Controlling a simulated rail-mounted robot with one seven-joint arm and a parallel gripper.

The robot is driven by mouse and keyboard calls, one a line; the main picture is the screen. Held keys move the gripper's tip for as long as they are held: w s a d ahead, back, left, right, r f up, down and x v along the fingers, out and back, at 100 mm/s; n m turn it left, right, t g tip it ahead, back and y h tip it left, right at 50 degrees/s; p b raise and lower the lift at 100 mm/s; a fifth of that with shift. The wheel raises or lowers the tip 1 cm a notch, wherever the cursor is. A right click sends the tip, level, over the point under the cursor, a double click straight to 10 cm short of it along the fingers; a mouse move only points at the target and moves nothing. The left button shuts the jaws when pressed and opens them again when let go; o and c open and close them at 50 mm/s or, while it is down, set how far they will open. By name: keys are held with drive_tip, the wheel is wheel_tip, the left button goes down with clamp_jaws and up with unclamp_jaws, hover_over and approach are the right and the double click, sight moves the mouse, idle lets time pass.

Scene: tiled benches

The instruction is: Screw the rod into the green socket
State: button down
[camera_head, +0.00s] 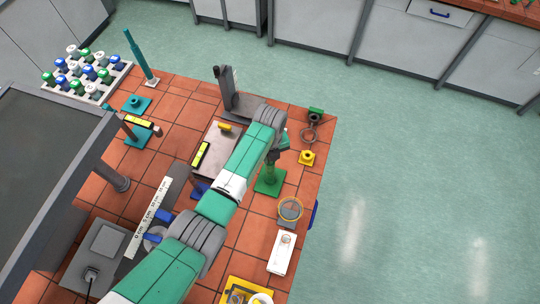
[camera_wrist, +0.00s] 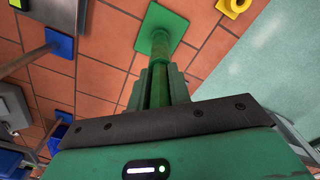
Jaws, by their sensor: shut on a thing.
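The green socket (camera_head: 269,181) is a square green plate with an upright collar, on the tiled bench right of centre. It also shows at the top of the wrist view (camera_wrist: 166,22). My gripper (camera_head: 277,150) is directly above it, pointing down. In the wrist view, my gripper (camera_wrist: 160,88) is shut on a greenish rod (camera_wrist: 159,76), which is upright and in line with the socket. The rod's lower end meets the socket's collar; how deep it sits inside cannot be told. My fingers hide much of the rod.
A yellow socket (camera_head: 307,158) and a ring stand (camera_head: 312,128) are close to the right. A blue socket (camera_head: 198,190) and a grey metal plate (camera_head: 213,146) lie left. A tall teal rod (camera_head: 141,56) stands at the back left. A white box (camera_head: 282,252) lies in front.

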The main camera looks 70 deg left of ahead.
drive_tip(key=shift+m, duration=0.4)
drive_tip(key=c, duration=1.2)
unclamp_jaws()
drive_tip(key=shift+r, duration=0.15)
drive_tip(key=shift+r, duration=3.9)
drive_tip(key=n, duration=0.4)
drive_tip(key=shift+n, duration=0.4)
drive_tip(key=n, duration=0.5)
drive_tip(key=shift+n, duration=0.3)
